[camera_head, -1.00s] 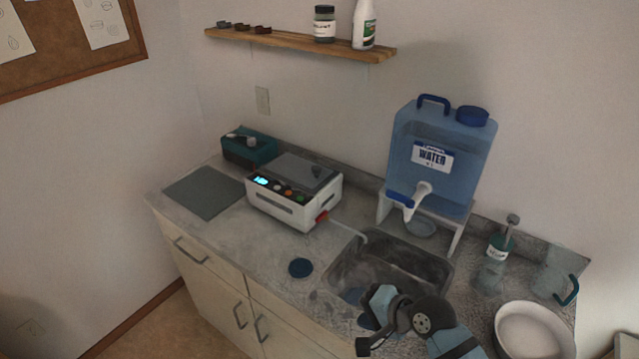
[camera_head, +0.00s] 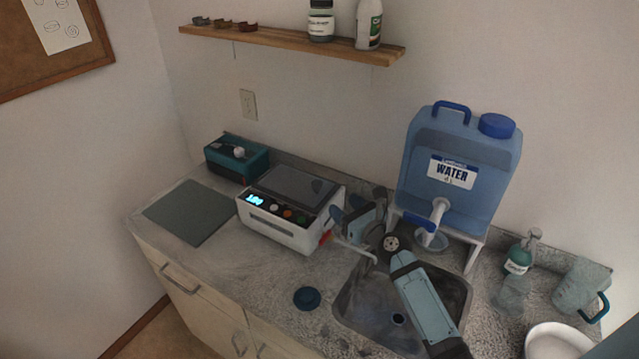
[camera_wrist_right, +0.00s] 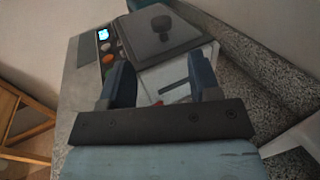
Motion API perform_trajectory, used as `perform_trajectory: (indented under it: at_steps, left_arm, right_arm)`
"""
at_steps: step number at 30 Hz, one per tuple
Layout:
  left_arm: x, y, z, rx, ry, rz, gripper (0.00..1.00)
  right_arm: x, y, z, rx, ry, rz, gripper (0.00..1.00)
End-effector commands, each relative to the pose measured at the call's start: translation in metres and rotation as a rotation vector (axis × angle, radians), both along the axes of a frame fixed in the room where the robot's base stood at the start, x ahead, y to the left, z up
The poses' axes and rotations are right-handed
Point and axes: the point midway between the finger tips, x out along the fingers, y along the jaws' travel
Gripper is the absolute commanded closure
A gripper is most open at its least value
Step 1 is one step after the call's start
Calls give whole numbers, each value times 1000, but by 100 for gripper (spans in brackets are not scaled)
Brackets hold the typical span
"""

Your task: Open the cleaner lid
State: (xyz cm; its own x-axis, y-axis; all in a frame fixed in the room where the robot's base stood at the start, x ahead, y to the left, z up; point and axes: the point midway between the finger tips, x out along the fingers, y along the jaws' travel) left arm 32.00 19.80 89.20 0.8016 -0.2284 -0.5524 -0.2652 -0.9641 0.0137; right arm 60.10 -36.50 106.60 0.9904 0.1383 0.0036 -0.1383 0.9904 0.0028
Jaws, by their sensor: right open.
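The cleaner (camera_head: 285,228) is a white box on the counter with a lit display and coloured buttons on its front. My right gripper (camera_head: 338,216) is at the cleaner's right side, by the sink. In the right wrist view its two dark blue fingers (camera_wrist_right: 160,82) are spread and empty, with the cleaner's white side beyond them, apart from the knob. My left gripper is not in view.
A sink (camera_head: 360,300) lies below my right arm. A blue water container (camera_head: 455,190) on a white stand is close right of it. A teal box (camera_head: 236,160), a grey mat (camera_head: 190,211) and a blue disc (camera_head: 307,298) surround the cleaner. A shelf (camera_head: 290,40) hangs above.

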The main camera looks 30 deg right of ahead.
Motion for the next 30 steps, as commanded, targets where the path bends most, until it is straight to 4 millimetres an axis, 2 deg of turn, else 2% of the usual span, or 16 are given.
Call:
perform_trajectory:
  at_steps: [3, 9, 15, 20, 27, 28, 30]
  left_arm:
    - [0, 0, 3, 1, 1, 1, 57]
    - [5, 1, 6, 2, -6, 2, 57]
    - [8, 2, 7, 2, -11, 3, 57]
    - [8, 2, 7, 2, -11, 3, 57]
    - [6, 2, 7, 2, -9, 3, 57]
    - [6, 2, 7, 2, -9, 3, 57]
    - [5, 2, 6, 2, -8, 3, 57]
  right_arm:
    - [28, 4, 3, -1, -2, 0, 43]
    - [68, 9, 1, -3, -1, 1, 43]
    - [93, 13, 1, -3, 0, 1, 43]
    - [101, 14, 0, -3, 0, 0, 43]
    - [102, 14, 0, -3, 0, 0, 43]
    - [102, 14, 0, -3, 0, 0, 45]
    - [101, 14, 0, -3, 0, 0, 62]
